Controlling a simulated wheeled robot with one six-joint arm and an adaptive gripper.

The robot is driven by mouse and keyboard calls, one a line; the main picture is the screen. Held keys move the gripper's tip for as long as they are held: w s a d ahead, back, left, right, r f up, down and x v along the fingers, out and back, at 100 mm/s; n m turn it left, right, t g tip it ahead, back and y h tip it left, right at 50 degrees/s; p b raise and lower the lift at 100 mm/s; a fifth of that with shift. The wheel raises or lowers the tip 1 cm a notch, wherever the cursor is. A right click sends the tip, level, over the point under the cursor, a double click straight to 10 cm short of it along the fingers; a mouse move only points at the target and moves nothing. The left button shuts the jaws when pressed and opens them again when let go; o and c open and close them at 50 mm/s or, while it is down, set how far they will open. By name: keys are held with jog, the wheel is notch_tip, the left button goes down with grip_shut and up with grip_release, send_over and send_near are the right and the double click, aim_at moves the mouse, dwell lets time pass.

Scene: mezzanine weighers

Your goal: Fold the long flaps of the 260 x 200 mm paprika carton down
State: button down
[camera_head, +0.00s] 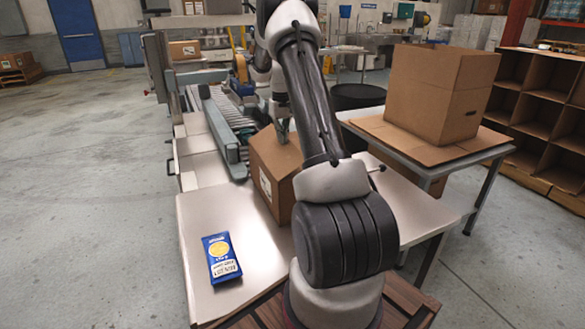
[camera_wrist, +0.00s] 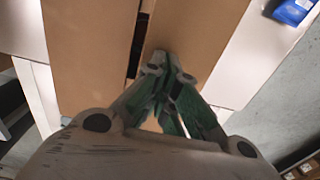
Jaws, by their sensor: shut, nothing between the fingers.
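The brown paprika carton (camera_head: 264,184) stands on the pale worktable, with a white label on its left side. My arm hides its right part. In the wrist view its left flap (camera_wrist: 88,60) and right flap (camera_wrist: 200,35) lie side by side, seemingly near flat, with a narrow dark gap between them. My gripper (camera_head: 283,133) is over the carton's top in the head view. In the wrist view my gripper (camera_wrist: 168,68) is shut and empty, its tips at the right flap close to the gap. I cannot tell whether they touch it.
A blue packet (camera_head: 221,257) with a yellow disc lies on the worktable (camera_head: 205,212) in front of the carton. A roller conveyor (camera_head: 229,118) runs behind. A larger carton (camera_head: 440,92) stands on a side table at right.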

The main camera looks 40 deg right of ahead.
aim_at(286, 146)
jog(key=shift+s+d+f, duration=0.1)
jog(key=shift+d+f, duration=0.3)
jog(key=shift+f, duration=0.35)
jog(key=shift+s+d+f, duration=0.1)
jog(key=shift+d+f, duration=0.25)
jog(key=shift+f, duration=1.25)
notch_tip(286, 146, up, 9)
jog(key=shift+r, duration=0.1)
